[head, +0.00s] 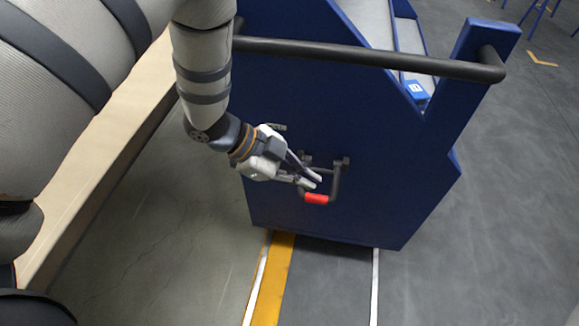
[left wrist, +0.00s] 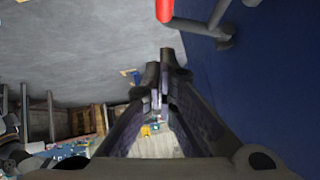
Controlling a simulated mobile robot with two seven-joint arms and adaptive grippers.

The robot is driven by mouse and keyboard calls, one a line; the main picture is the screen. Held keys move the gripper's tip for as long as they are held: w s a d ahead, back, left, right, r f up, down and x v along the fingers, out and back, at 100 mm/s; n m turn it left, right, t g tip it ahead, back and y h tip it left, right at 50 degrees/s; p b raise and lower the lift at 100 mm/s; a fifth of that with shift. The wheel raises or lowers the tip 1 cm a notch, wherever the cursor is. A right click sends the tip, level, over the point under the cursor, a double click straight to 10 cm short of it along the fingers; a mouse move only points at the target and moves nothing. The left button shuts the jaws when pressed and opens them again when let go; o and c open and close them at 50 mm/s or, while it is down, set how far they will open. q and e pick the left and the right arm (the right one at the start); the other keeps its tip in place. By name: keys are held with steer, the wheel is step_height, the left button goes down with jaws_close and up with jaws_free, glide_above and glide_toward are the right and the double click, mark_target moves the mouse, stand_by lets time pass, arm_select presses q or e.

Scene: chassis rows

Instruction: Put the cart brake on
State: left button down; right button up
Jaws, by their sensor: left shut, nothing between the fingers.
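The blue cart (head: 400,170) stands in front of me with a dark push bar (head: 370,57) across its top. Low on its near panel is the brake, a dark U-shaped bar (head: 337,180) with a red grip (head: 316,198). The bar hangs out from the panel. My left gripper (head: 316,181) is shut and empty, with its fingertips close to the bar, just above the red grip. I cannot tell whether they touch. In the left wrist view, the shut fingertips (left wrist: 167,75) are apart from the red grip (left wrist: 164,10) at the top edge. My right gripper is not in view.
A beige ledge (head: 100,150) runs along the left. Yellow (head: 273,280) and white (head: 375,285) floor lines run under the cart. A small blue box (head: 416,91) sits on the cart.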

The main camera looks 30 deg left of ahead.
arm_select(q)
steer(key=b, duration=0.1)
glide_above(321, 203)
steer(key=s+a, duration=0.1)
steer(key=a, duration=0.1)
step_height(321, 203, down, 5)
steer(key=shift+d+f, duration=0.1)
steer(key=shift+f, duration=0.3)
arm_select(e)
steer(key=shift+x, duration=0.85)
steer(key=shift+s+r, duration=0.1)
arm_select(q)
steer(key=shift+f, duration=0.1)
step_height(321, 203, down, 2)
steer(key=shift+f, duration=0.15)
steer(key=shift+r, duration=0.2)
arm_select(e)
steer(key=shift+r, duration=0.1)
